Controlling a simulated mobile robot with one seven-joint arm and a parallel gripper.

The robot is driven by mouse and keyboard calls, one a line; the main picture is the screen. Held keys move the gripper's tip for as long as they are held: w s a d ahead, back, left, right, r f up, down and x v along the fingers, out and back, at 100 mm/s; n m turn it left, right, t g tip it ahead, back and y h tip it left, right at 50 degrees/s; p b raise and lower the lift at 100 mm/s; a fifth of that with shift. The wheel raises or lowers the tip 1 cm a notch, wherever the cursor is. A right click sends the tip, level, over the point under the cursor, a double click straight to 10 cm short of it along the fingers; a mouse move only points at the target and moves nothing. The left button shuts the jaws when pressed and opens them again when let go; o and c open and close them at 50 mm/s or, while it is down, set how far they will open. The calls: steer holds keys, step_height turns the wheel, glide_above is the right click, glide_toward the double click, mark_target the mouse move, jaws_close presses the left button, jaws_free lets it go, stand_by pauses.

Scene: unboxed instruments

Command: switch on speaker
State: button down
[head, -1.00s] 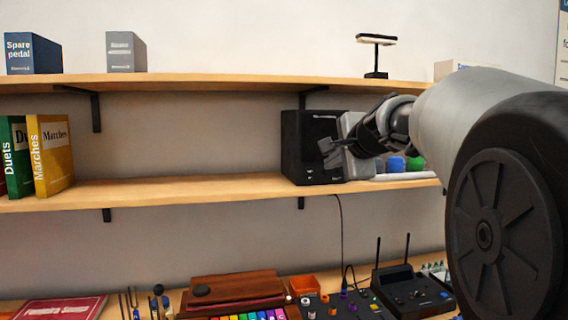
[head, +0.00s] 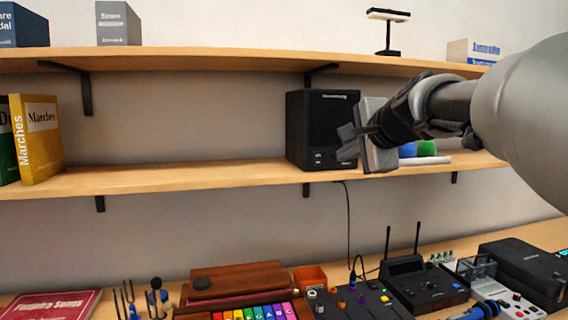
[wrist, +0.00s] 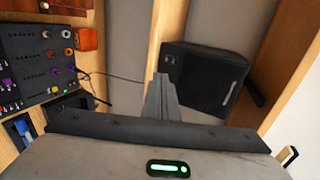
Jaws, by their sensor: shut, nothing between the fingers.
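The black speaker (head: 318,118) stands upright on the lower wall shelf. Small light marks or controls show low on its front; I cannot tell their state. My gripper (head: 348,142) is shut and empty, in front of the speaker's right side, and hides part of its lower right front. In the wrist view the speaker (wrist: 208,78) appears turned on its side, beyond and right of the shut fingers (wrist: 160,84). Its small front controls show near the fingertips at its left end. A gap seems to remain between fingertips and speaker, though contact is hard to judge.
The lower shelf (head: 200,180) is clear left of the speaker, up to the yellow book (head: 40,140). Blue and green items sit right of it, behind my arm. An upper shelf (head: 220,58) runs above. Below, a table holds a mixer (head: 350,302) and other instruments.

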mark_target(318, 159)
steer(key=shift+w, duration=0.1)
steer(key=x, duration=0.4)
steer(key=p+x, duration=0.1)
steer(key=x, duration=0.4)
steer(key=r+p+x, duration=0.1)
steer(key=x, duration=0.3)
steer(key=shift+w+a+f, duration=0.15)
steer(key=shift+w, duration=0.35)
steer(key=shift+w, duration=0.15)
steer(key=shift+r+p, duration=0.9)
steer(key=shift+r, duration=0.2)
steer(key=shift+f, duration=0.25)
